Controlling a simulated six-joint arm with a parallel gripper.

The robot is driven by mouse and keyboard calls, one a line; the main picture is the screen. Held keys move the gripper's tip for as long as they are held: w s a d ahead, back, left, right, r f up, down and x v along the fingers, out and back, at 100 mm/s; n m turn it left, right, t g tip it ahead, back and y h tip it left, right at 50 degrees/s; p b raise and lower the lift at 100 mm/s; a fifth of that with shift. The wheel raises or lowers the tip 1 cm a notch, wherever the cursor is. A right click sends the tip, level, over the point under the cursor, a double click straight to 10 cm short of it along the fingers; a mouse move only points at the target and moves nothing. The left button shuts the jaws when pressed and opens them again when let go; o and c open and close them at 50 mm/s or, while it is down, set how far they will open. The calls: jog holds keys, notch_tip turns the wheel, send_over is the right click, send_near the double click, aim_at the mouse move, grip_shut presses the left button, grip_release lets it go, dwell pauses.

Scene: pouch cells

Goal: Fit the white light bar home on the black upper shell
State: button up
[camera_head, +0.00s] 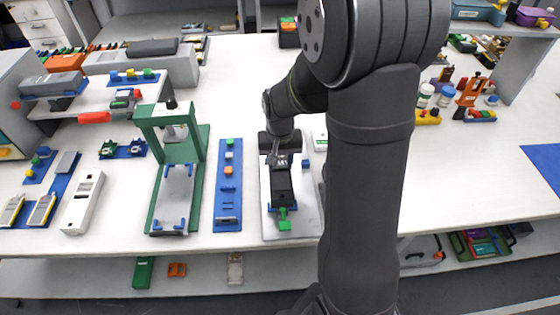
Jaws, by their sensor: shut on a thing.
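The black upper shell (282,186) lies lengthwise on a pale grey fixture plate (308,214), with a green clamp (284,220) at its near end. My gripper (279,157) points down over the shell's far end. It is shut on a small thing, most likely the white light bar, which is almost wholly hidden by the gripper. I cannot tell whether the bar touches the shell or is apart from it.
A blue strip (228,209) with small blocks and a green press frame (199,160) stand left of the plate. A white case (83,203) lies further left. My upper arm hides the table to the right of the plate. A blue mat lies at far right.

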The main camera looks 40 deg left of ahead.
jog(key=shift+f, duration=0.4)
jog(key=o, duration=1)
notch_tip(320, 180, up, 17)
jog(key=shift+r, duration=0.2)
dwell(0.6)
